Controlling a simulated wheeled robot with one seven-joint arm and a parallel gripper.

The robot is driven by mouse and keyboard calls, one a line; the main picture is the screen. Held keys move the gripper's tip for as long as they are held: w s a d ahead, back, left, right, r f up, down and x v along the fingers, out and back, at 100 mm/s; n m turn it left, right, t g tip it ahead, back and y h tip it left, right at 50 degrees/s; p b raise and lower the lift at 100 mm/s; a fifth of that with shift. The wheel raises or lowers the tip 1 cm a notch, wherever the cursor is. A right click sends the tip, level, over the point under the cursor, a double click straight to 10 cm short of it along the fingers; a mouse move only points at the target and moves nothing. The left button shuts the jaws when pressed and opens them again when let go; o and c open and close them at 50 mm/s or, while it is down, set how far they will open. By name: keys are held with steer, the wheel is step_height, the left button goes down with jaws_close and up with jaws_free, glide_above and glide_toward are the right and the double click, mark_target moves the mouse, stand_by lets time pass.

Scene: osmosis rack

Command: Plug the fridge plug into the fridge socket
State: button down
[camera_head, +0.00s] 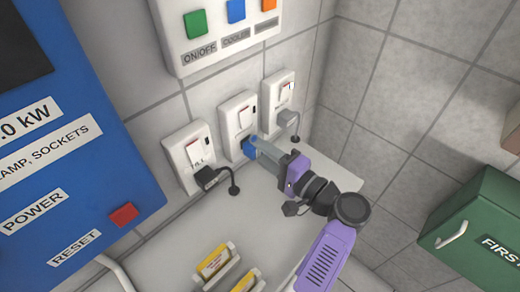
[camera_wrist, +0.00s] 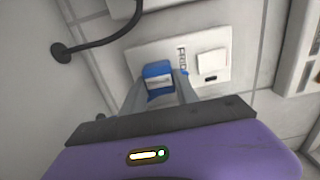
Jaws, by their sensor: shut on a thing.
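The blue fridge plug (camera_head: 249,147) is at the lower part of the middle white socket plate (camera_head: 236,112). In the wrist view the blue plug (camera_wrist: 158,72) lies between my two fingers, against or very close to the fridge socket (camera_wrist: 200,48), whose visible label letters read "FRID". I cannot tell how deep the plug sits, as its front is hidden. My gripper (camera_head: 260,148) is shut on the plug and reaches in from the lower right; its fingers also show in the wrist view (camera_wrist: 160,88).
The left socket (camera_head: 188,150) holds a black plug (camera_head: 208,177) with a cord. The right socket (camera_head: 277,97) holds a grey plug (camera_head: 288,118). A button panel (camera_head: 215,45) hangs above. A green first-aid cabinet (camera_head: 480,220) is at right.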

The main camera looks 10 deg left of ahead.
steer(key=shift+w+a+b, duration=0.35)
steer(key=shift+a, duration=0.1)
stand_by(0.7)
steer(key=c, duration=0.9)
jaws_free()
steer(key=shift+o, duration=0.2)
steer(key=shift+s+d, duration=0.1)
steer(key=shift+s+d+f, duration=0.1)
steer(key=shift+s+d, duration=0.1)
steer(key=shift+d, duration=0.1)
steer(key=b+v, duration=0.1)
steer(key=v, duration=0.6)
